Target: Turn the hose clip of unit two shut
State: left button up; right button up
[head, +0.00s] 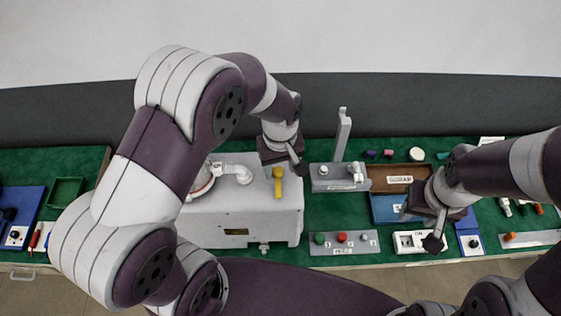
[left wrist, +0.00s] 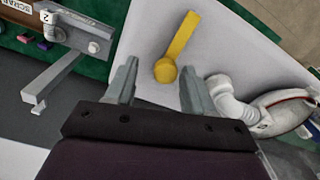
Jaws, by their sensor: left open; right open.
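A yellow lever (head: 279,186) with a round hub sits on top of the white pump housing (head: 225,222); I take it for the hose clip. Its arm points toward the front edge in the head view. My left gripper (head: 297,163) is open above the housing, just behind the lever. In the left wrist view, the hub of the yellow lever (left wrist: 166,70) lies between and just beyond the open fingertips (left wrist: 158,82), with nothing gripped. A "2" label (left wrist: 45,17) shows on a grey block beside the housing. My right gripper (head: 419,227) is open and empty at the right.
A grey block (head: 325,184) with a tall upright post stands right of the housing. A white elbow pipe (head: 238,172) and a round canister top (head: 201,182) are left of the lever. A button strip (head: 343,251) lies in front. Green mat (head: 318,214) is bare between them.

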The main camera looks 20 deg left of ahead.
pick_arm(q)
jog(key=shift+s+a, duration=0.35)
jog(key=shift+a, duration=0.15)
jog(key=c, duration=0.3)
jog(key=shift+w, duration=0.1)
jog(key=c, duration=0.5)
jog(key=shift+w+d, duration=0.1)
jog(key=shift+d, duration=0.2)
grip_shut()
jog(key=shift+a, duration=0.1)
pick_arm(e)
jog(key=shift+s+a+r, duration=0.1)
jog(key=shift+s+a, duration=0.15)
jog(key=shift+a, duration=0.05)
